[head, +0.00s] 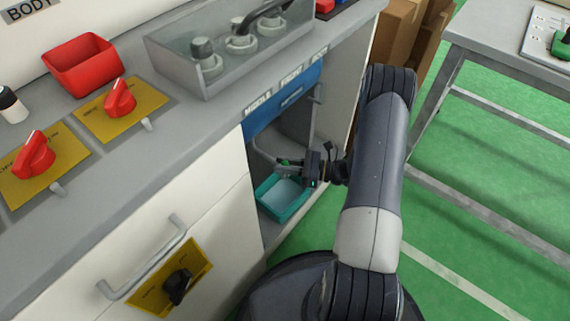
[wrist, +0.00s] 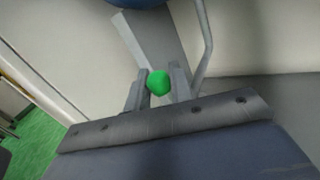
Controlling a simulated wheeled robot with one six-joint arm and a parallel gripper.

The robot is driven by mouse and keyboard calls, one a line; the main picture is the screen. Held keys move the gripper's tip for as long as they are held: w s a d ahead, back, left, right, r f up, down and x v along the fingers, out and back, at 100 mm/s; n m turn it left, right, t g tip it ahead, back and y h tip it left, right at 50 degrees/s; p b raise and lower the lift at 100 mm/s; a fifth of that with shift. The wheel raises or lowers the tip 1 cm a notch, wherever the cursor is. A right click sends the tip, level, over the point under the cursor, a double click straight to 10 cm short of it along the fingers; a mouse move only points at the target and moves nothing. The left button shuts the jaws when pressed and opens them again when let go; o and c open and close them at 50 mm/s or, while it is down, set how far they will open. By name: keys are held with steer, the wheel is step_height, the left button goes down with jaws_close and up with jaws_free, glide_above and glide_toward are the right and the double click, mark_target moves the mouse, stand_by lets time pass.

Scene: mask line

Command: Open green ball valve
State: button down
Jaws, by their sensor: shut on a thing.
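My gripper (head: 288,169) reaches into the open cabinet under the counter. In the wrist view its two fingers (wrist: 158,88) stand on either side of a rounded green handle (wrist: 158,82) and are shut on it. In the head view only a small bit of the green handle (head: 284,162) shows at the fingertips. A grey pipe (wrist: 205,45) runs beside it in the wrist view. The valve body and the angle of its handle are hidden or too small to tell.
A teal tray (head: 267,209) lies below my gripper on the cabinet floor. A blue drawer front (head: 285,100) is just above the opening. Cabinet walls close in both sides. Another green fitting (head: 561,45) is on the right table.

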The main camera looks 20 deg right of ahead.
steer(key=shift+w+d+r+m+t+y+b, duration=0.15)
steer(key=shift+w+d+m+t+y, duration=0.15)
steer(key=shift+m, duration=0.35)
steer(key=shift+w+d+f+m+t+y+b, duration=0.1)
steer(key=shift+w+d+m+t+y+b, duration=0.15)
steer(key=shift+m, duration=0.4)
steer(key=shift+s, duration=0.1)
steer(key=c, duration=1.3)
jaws_free()
steer(key=shift+d, duration=0.1)
steer(key=shift+g, duration=0.25)
steer(key=p+v, duration=0.2)
steer(key=v, duration=0.8)
steer(key=shift+s+d, duration=0.25)
steer(key=shift+d, duration=0.1)
steer(key=shift+a, duration=0.1)
